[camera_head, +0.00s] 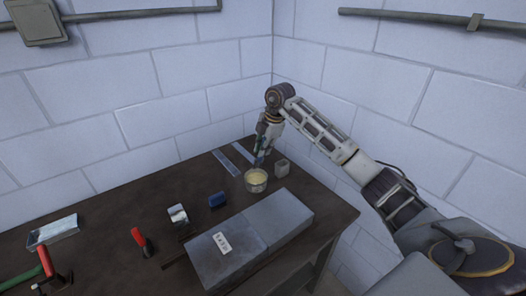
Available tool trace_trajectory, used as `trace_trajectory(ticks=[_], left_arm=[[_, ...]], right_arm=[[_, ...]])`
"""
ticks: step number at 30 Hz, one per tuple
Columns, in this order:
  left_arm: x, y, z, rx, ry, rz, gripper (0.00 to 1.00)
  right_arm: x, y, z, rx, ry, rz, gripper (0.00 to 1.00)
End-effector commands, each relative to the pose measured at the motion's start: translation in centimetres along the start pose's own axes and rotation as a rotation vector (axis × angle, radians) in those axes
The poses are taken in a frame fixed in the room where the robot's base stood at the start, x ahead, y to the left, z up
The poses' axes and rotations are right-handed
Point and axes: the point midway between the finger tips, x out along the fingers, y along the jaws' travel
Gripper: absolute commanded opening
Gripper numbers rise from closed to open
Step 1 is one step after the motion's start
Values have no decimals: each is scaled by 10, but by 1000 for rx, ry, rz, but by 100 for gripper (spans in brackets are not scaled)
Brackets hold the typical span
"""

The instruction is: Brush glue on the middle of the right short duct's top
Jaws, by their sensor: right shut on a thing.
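Two grey short ducts lie end to end on the dark table: the left one (205,265) and the right one (282,212), whose top is bare. A round pot (256,186) with pale yellow glue stands behind them. My right gripper (263,150) reaches down from above, over the pot's back edge. It is shut on a thin brush (258,163) that points down toward the glue. The brush is small and partly hidden by the fingers, and I cannot tell whether its tip touches the glue. My left gripper is not in view.
A small grey cup (282,167) stands right of the pot. Flat metal strips (226,162) lie behind. A blue block (217,200), a metal-and-black block (178,214), a red-handled tool (140,239) and a metal tray (53,231) lie left.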

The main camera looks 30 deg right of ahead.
Motion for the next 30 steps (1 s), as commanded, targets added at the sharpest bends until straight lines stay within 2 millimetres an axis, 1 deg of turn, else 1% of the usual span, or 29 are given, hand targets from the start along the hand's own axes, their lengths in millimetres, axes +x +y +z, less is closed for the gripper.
trace_trajectory(ticks=[7,17,30], left_arm=[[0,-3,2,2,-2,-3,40],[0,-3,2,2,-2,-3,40],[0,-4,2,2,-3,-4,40]], right_arm=[[0,5,3,-28,27,28,0],[0,6,3,-50,56,64,0],[0,6,2,-51,57,66,0]])
